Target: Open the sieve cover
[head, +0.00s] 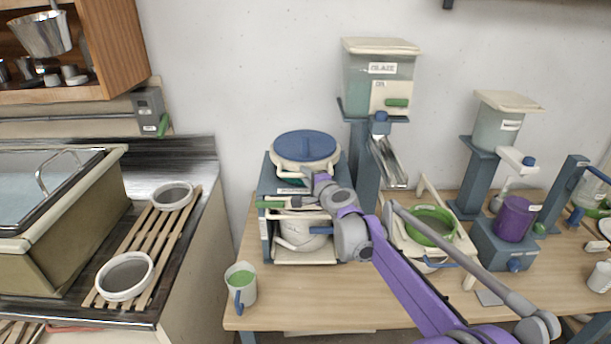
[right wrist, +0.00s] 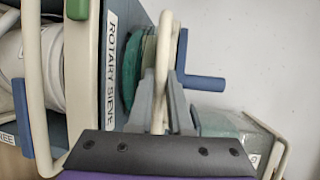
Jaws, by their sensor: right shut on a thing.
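The rotary sieve (head: 268,185) is a blue-framed unit on the wooden table. Its cover (head: 305,145) is a round blue disc with a cream rim on top of the unit; it looks down flat. My right gripper (head: 312,180) is at the front of the cover. In the right wrist view, my right gripper (right wrist: 160,100) is shut on a cream bar handle (right wrist: 163,50), with a finger on each side of it. A green ring (right wrist: 132,65) and the "ROTARY SIEVE" label (right wrist: 110,55) show beside it. My left gripper is not in view.
A white pot (head: 298,236) stands in the sieve's lower bay. A mug with green glaze (head: 240,287) is at the front left. A glaze hopper (head: 382,75) stands behind right.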

